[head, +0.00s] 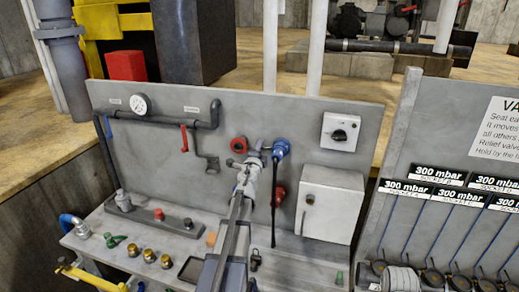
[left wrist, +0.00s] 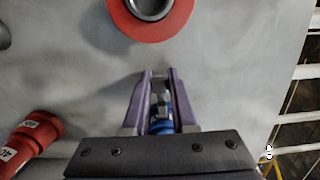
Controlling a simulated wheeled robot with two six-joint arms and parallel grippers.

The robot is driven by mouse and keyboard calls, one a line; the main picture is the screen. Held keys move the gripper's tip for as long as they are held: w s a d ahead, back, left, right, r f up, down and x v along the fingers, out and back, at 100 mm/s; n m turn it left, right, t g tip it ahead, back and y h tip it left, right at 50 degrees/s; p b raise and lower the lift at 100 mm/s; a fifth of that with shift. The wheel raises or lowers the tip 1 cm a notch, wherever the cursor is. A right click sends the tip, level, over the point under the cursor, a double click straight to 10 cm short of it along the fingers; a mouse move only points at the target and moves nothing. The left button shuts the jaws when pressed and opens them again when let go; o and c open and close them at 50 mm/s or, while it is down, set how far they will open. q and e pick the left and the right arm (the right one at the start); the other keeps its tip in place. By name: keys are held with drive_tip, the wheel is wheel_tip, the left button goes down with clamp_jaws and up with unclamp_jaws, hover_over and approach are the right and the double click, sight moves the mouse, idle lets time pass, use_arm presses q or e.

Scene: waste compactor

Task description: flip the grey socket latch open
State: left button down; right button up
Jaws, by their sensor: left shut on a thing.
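My left gripper (head: 258,154) reaches up to the grey panel, between a red ring fitting and a blue plug (head: 281,148). The left wrist view shows its two purple fingers (left wrist: 160,86) shut on a small grey piece (left wrist: 160,103), apparently the grey socket latch. The fingers hide much of it, so its angle is unclear. Blue (left wrist: 160,127) shows behind it, between the fingers. The red ring (head: 239,145) is left of the gripper and also shows at the top of the left wrist view (left wrist: 150,28). My right gripper is not in view.
A red plug (head: 280,193) sits below the blue plug, whose black cable hangs down. A grey box (head: 328,204) and a rotary switch (head: 340,131) are to the right. Pipes and a gauge (head: 140,104) are to the left. Buttons and knobs crowd the ledge.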

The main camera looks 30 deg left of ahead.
use_arm(q)
drive_tip(key=c, duration=0.7)
unclamp_jaws()
drive_tip(key=shift+s, duration=0.1)
drive_tip(key=v, duration=0.7)
drive_tip(key=shift+s+d, duration=0.2)
drive_tip(key=shift+s, duration=0.15)
